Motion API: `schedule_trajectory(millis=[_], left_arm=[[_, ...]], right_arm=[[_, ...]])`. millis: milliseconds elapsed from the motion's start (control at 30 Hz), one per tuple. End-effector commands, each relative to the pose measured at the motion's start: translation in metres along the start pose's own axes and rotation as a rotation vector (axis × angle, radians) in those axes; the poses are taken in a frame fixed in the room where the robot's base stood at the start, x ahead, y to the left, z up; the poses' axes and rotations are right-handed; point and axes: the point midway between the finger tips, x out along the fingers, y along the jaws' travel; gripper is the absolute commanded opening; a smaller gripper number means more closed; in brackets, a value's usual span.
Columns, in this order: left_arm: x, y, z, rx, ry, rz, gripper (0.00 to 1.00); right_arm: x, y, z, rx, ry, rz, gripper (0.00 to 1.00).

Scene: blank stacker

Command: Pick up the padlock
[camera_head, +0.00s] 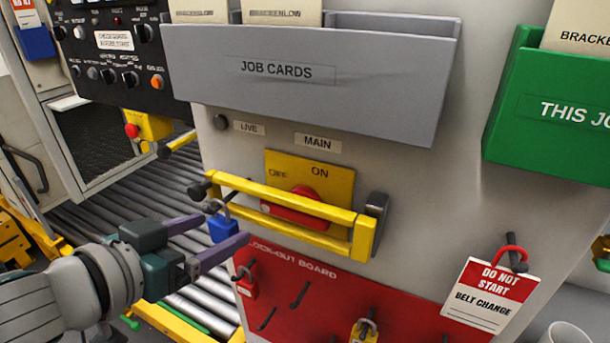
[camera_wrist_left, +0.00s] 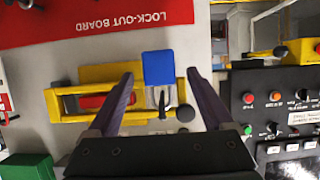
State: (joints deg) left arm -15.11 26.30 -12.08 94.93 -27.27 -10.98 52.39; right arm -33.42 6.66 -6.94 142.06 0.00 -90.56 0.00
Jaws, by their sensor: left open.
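A blue padlock (camera_head: 222,229) hangs by its shackle at the left end of the yellow bar (camera_head: 290,197) across the main switch. In the left wrist view the blue padlock (camera_wrist_left: 158,68) shows between the two finger tips, with a gap on each side. My left gripper (camera_head: 227,228) is open, its purple fingers pointing at the panel on either side of the blue padlock; it also shows in the left wrist view (camera_wrist_left: 160,74). A red padlock (camera_head: 247,284) and a yellow padlock (camera_head: 363,331) hang on the red lock-out board (camera_head: 310,300). My right gripper is not in view.
A grey job cards holder (camera_head: 350,90) juts out above the switch. A green holder (camera_head: 560,110) is at the right. A "do not start" tag (camera_head: 490,296) hangs at lower right. A roller conveyor (camera_head: 110,200) runs behind my left arm. Pegs stick out of the board.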

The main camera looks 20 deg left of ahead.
Motion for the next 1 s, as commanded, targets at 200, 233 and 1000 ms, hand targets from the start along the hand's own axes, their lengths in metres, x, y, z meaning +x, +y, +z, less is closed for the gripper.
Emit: schedule_trajectory(millis=[200, 233, 1000], left_arm=[[0.0115, 0.0005, 0.0005, 0.000, -0.001, 0.001, 0.85], [0.0114, 0.0005, 0.0005, -0.001, -0.001, 0.001, 0.85], [0.0108, 0.0005, 0.0005, -0.001, -0.001, 0.001, 0.12]], right_arm=[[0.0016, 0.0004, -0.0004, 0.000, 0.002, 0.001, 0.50], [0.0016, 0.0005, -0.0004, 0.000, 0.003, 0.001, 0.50], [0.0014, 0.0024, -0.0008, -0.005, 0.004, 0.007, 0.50]])
